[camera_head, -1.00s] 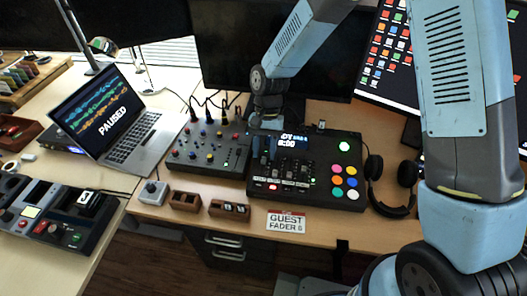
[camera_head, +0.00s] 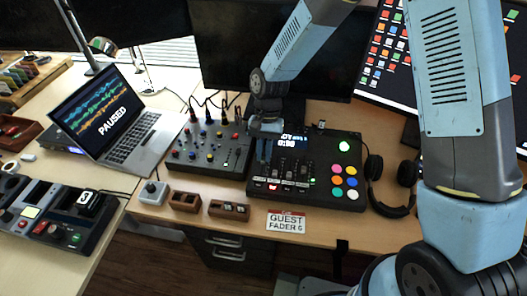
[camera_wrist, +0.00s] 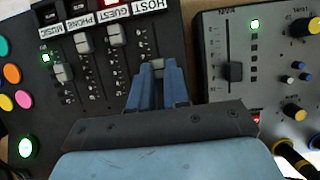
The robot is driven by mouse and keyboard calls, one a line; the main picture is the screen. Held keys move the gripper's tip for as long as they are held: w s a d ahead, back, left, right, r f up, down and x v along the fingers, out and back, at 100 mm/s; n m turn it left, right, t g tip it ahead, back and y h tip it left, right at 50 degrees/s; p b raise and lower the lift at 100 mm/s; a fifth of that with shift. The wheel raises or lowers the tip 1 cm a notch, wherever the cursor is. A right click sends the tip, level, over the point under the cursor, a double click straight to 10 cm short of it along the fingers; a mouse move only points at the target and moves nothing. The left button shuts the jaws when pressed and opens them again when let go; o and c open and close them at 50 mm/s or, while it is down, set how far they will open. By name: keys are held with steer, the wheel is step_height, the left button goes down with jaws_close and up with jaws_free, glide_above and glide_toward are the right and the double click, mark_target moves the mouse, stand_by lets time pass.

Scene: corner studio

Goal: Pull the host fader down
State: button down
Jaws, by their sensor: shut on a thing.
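The black mixing console (camera_head: 318,197) stands on the desk in the head view, with a lit display (camera_head: 291,141) and several faders. In the wrist view, the host fader's slot (camera_wrist: 145,38) runs below the HOST label (camera_wrist: 148,5). My gripper (camera_wrist: 157,66) is shut at the far end of this slot, and its blue fingers hide most of the host fader's cap. In the head view my gripper (camera_head: 265,127) is over the console's back left part. The guest fader (camera_wrist: 116,34) and other fader caps beside it stand apart from my fingers.
A grey mixer (camera_head: 207,147) stands close on the console's left. Coloured pads (camera_head: 344,183) and headphones (camera_head: 393,190) are on its right. A card reading GUEST FADER 6 (camera_head: 286,221) lies in front. A laptop (camera_head: 110,115) shows PAUSED.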

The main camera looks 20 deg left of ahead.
mark_target(260, 176)
stand_by(0.3)
steer(key=shift+s+d, duration=0.15)
steer(key=shift+s, duration=1.05)
steer(key=shift+s+d, duration=0.15)
steer(key=shift+s, duration=1.05)
steer(key=c, duration=1.1)
jaws_free()
steer(key=v, duration=1.3)
steer(key=shift+r, duration=0.35)
steer(key=shift+w+a, duration=0.1)
steer(key=shift+a, duration=0.05)
